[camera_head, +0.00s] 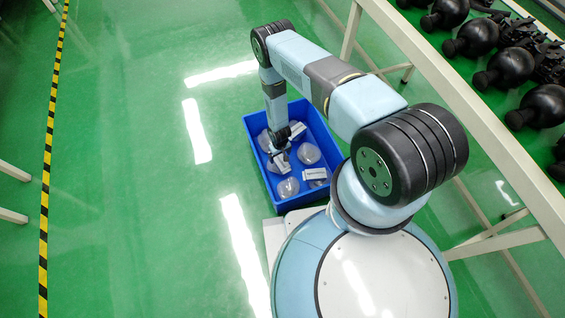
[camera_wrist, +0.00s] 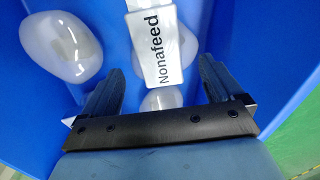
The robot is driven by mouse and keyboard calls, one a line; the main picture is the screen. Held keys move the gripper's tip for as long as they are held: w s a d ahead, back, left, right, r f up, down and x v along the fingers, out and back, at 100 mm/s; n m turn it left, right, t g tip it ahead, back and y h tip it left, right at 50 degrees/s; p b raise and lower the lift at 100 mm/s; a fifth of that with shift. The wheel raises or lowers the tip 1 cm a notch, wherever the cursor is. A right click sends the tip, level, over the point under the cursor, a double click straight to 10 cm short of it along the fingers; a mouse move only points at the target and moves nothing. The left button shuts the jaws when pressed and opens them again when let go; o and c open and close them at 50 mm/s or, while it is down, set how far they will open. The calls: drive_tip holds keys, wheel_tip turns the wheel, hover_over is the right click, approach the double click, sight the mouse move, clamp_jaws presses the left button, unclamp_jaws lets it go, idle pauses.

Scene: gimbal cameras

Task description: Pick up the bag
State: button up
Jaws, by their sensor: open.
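Several clear, rounded bags with white labels lie in a blue crate (camera_head: 253,130) in the head view. My gripper (camera_head: 279,158) reaches down into the crate, over the bags at its left side. In the wrist view my gripper (camera_wrist: 160,78) has its two dark fingers spread apart. A white label reading "Nonafeed" (camera_wrist: 163,50) lies between and beyond the fingertips, on a translucent bag (camera_wrist: 180,97) that shows partly behind it. Another translucent bag (camera_wrist: 64,48) lies to the left of the label. The fingers seem not to grip anything; their exact height over the bag is unclear.
The crate walls rise close around my gripper; its blue wall (camera_wrist: 270,60) shows at the right in the wrist view. A bench (camera_head: 470,105) bearing several black round devices (camera_head: 478,37) stands at the right. Green floor is clear left of the crate, up to a yellow-black stripe (camera_head: 48,160).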

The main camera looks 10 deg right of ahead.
sight(280, 159)
drive_tip(key=shift+w+f, duration=0.2)
drive_tip(key=shift+f, duration=2.45)
drive_tip(key=shift+c, duration=0.3)
drive_tip(key=c, duration=1)
